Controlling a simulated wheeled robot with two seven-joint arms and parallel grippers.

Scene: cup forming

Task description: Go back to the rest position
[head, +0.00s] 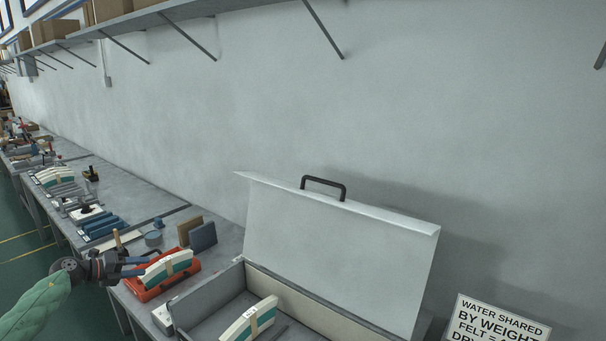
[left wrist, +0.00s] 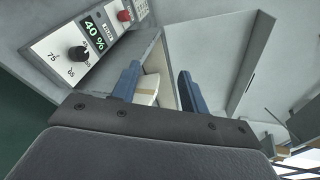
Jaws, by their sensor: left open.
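My left gripper (head: 146,265) comes in from the left in the head view. Its blue fingers are apart, beside a cream and teal curved piece (head: 168,266) on a red tray (head: 148,291). In the left wrist view the two fingers (left wrist: 159,72) stand apart with nothing clamped between them. A pale piece (left wrist: 148,91) shows between and beyond them, inside the grey box. My right gripper is in neither view.
An open grey box (head: 208,292) with its lid (head: 335,245) raised holds another cream and teal piece (head: 250,320). Its control panel (left wrist: 80,45) has a dial and a red button. Two upright blocks (head: 203,236) stand behind the tray. A sign (head: 498,322) is at lower right.

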